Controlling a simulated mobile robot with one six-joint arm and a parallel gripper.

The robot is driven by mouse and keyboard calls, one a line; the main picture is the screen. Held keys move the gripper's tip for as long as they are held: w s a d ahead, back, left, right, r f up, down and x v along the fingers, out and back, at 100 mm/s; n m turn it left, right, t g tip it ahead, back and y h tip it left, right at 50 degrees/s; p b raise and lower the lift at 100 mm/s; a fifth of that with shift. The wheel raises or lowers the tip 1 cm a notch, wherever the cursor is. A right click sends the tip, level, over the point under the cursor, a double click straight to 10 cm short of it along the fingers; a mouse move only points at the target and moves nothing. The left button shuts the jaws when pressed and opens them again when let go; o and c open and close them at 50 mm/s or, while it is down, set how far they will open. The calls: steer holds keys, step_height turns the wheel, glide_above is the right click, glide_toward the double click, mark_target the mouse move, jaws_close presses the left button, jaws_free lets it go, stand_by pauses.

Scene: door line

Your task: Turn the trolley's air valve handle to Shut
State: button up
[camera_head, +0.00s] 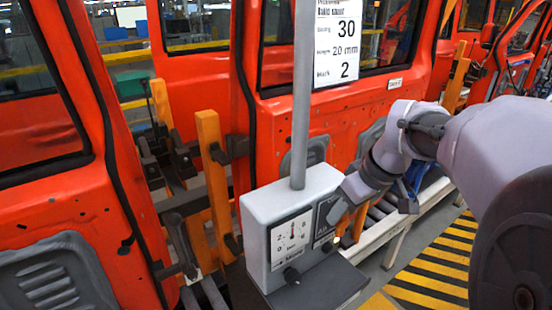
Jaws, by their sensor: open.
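The trolley's grey control box (258,212) stands at the lower middle of the head view, under a grey post. My gripper (362,198) is open at the box's right side, partly covering the panel. I cannot tell whether it touches anything.
A paper sign (338,42) hangs on the post (302,95). Orange-red vehicle doors (200,125) stand in line behind the box, with yellow uprights (212,170) between them. A dark shelf (325,284) juts out below the box. Striped floor (440,265) lies open at the right.

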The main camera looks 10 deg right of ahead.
steer(key=shift+w+a+f, duration=0.15)
steer(key=shift+a+f, duration=0.05)
steer(key=shift+f, duration=0.05)
steer(key=shift+d, duration=0.1)
steer(key=shift+c, duration=0.2)
jaws_close()
